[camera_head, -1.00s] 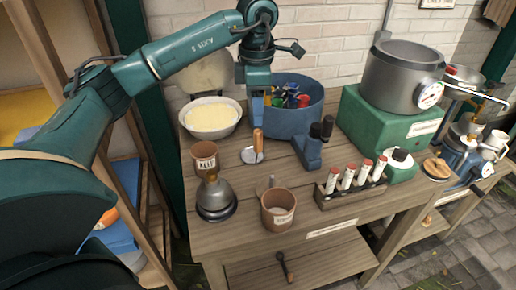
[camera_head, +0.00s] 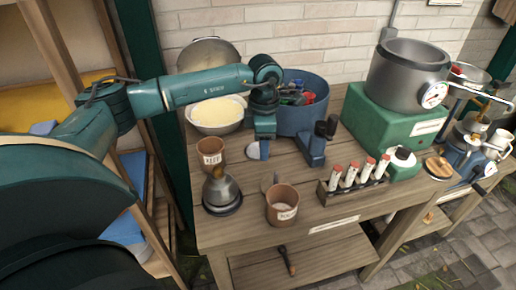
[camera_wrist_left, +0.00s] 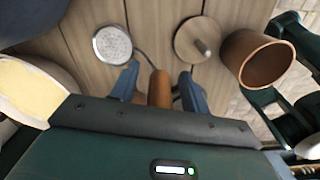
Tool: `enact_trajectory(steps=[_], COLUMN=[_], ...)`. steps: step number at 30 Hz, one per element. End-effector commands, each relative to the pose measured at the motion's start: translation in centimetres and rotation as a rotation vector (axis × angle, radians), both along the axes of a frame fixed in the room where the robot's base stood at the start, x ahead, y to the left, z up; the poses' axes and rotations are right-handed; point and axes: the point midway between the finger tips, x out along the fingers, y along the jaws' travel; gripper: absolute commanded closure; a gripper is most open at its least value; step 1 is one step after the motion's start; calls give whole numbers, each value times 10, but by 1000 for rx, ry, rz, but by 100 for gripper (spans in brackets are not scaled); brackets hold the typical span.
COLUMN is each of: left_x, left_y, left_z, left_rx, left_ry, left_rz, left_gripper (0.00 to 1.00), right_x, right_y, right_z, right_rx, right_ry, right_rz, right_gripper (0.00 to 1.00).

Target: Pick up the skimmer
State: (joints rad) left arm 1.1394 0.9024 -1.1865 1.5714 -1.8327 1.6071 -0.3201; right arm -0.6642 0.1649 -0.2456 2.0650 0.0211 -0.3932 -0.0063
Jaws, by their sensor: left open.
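The skimmer has a round, perforated metal head (camera_wrist_left: 112,45), a thin bent neck and a wooden handle (camera_wrist_left: 160,88). It lies on the wooden table. In the left wrist view the handle is between the two blue fingers of my left gripper (camera_wrist_left: 159,87), with a gap on both sides. The gripper is open. In the head view my left gripper (camera_head: 262,150) points down at the table, in front of the blue tub, and hides most of the skimmer. My right gripper is not in view.
A bowl of pale yellow contents (camera_head: 216,113) and a blue tub (camera_head: 300,117) stand behind the gripper. A terracotta cup (camera_head: 211,155), a metal bell-shaped vessel (camera_head: 221,192), a second cup (camera_head: 282,207) and a blue stand (camera_head: 312,147) surround it. A vial rack (camera_head: 354,190) is right.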

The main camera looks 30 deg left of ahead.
Motion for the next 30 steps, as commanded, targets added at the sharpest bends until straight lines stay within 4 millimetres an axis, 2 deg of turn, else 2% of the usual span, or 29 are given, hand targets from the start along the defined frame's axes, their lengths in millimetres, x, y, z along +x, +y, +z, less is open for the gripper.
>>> enact_trajectory(steps=[3, 18, 26, 30], left_x=[0, 0, 0, 1], left_y=[0, 0, 0, 0], left_z=[0, 0, 3, 19], left_rx=[0, 0, 0, 0], left_ry=[0, 0, -1, -5], left_rz=[0, 0, 1, 1], left_gripper=[55, 96, 96, 96], right_x=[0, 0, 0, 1], right_y=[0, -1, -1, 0], right_z=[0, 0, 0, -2], right_rx=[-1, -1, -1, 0], right_ry=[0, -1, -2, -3], right_rz=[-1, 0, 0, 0], right_gripper=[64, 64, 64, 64])
